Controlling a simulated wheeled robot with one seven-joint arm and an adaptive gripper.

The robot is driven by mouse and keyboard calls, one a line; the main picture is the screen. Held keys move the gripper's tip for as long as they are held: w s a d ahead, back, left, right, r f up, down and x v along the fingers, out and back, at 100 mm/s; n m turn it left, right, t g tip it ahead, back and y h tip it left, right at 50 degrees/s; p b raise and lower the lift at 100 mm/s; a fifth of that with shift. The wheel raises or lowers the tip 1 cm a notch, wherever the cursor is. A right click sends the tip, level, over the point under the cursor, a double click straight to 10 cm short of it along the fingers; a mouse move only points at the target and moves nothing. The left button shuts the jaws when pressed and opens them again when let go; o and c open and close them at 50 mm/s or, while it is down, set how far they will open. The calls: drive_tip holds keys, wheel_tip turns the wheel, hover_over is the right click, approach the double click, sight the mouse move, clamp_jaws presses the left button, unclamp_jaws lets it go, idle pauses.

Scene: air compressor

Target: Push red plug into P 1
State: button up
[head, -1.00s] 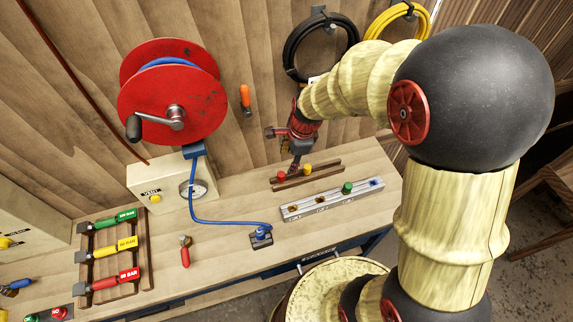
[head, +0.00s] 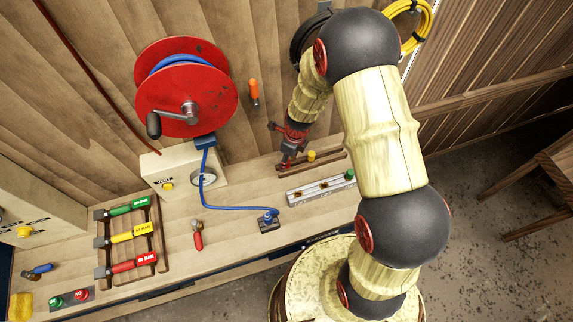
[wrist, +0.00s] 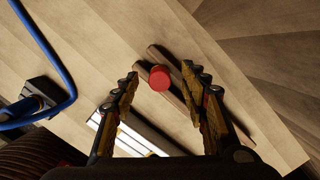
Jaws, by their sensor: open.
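The red plug (wrist: 160,77) stands on the dark wooden rack (wrist: 153,50) in the wrist view. My gripper (wrist: 161,72) is open, with one finger on each side of the plug and a visible gap to both.
A yellow plug (head: 311,156) stands on the rack just right of my gripper. A blue hose (head: 232,208) runs from the red reel (head: 186,90) to a dark fitting (head: 268,221). A red-handled tool (head: 198,236) lies left. Bare bench lies between them.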

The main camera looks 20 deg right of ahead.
drive_tip(key=shift+w+a+f, duration=0.1)
drive_tip(key=shift+f, duration=0.85)
drive_tip(key=shift+c, duration=0.4)
clamp_jaws()
